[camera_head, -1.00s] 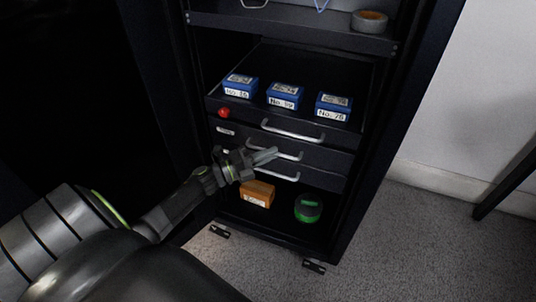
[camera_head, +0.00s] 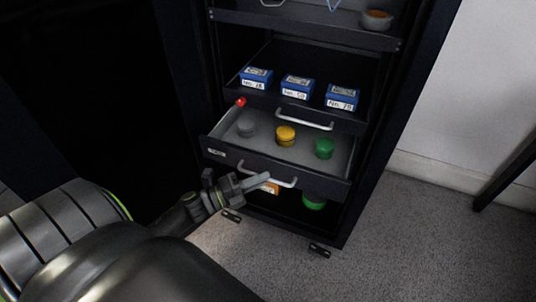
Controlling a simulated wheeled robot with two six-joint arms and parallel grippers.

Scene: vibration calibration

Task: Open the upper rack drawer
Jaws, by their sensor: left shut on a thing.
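A rack drawer (camera_head: 328,185) in the dark cabinet stands pulled out towards me. Its front carries a small label (camera_head: 217,153) at the left and a pale bar handle (camera_head: 288,184). Inside it stand a grey round weight (camera_head: 246,127), a yellow one (camera_head: 286,135) and a green one (camera_head: 324,148). My left gripper (camera_head: 264,181) comes in from the lower left and is shut on the left part of that handle. Above is another front with its own bar handle (camera_head: 304,122) and a red knob (camera_head: 241,102). My right gripper is not in view.
Three blue boxes (camera_head: 297,88) stand above the open drawer. A top shelf (camera_head: 300,27) holds a tape roll (camera_head: 377,20). Below the drawer, an orange box (camera_head: 271,188) and a green round thing (camera_head: 314,203) are partly hidden. Carpet in front is clear.

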